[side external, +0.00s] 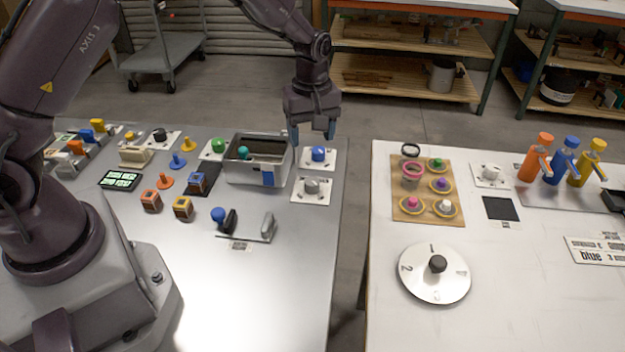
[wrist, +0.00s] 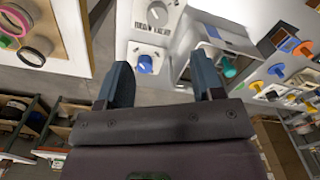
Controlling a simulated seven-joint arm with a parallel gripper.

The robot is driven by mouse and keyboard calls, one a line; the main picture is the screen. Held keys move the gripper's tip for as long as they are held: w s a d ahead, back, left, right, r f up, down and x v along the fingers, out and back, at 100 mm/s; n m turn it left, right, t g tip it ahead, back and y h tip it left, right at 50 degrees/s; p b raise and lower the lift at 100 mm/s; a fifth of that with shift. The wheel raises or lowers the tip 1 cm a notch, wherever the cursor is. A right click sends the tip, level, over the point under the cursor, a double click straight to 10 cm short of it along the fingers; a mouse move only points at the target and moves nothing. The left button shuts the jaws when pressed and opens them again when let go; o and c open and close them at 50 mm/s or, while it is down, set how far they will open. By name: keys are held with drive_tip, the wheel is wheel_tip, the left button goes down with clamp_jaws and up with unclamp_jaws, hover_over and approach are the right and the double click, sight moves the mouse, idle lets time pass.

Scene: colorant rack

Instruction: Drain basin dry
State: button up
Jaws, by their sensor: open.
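The grey basin (side external: 230,175) stands open-topped at the right part of the left table, with a blue patch on its front. A teal knob (side external: 243,153) shows inside; whether liquid lies in the dark interior I cannot tell. The basin (wrist: 183,68) and teal knob (wrist: 229,67) also show in the wrist view. A blue knob (side external: 318,154) on a white plate sits right of the basin, and in the wrist view (wrist: 145,65). A grey knob (side external: 312,186) on another plate is nearer the camera. My gripper (side external: 311,131) is open and empty, above the table near the blue knob, touching nothing.
A green knob (side external: 218,146) sits left of the basin. A blue-knobbed lever (side external: 218,215) and metal bracket (side external: 267,228) lie in front. A gap separates this table from the right table (side external: 530,305), which holds a dial (side external: 434,285) and bottles (side external: 535,157).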

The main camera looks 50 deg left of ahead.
sight(313, 181)
drive_tip(key=shift+n, duration=0.8)
wheel_tip(313, 181, down, 13)
drive_tip(key=shift+w+r, duration=0.1)
drive_tip(key=shift+w, duration=0.05)
drive_tip(key=c, duration=0.9)
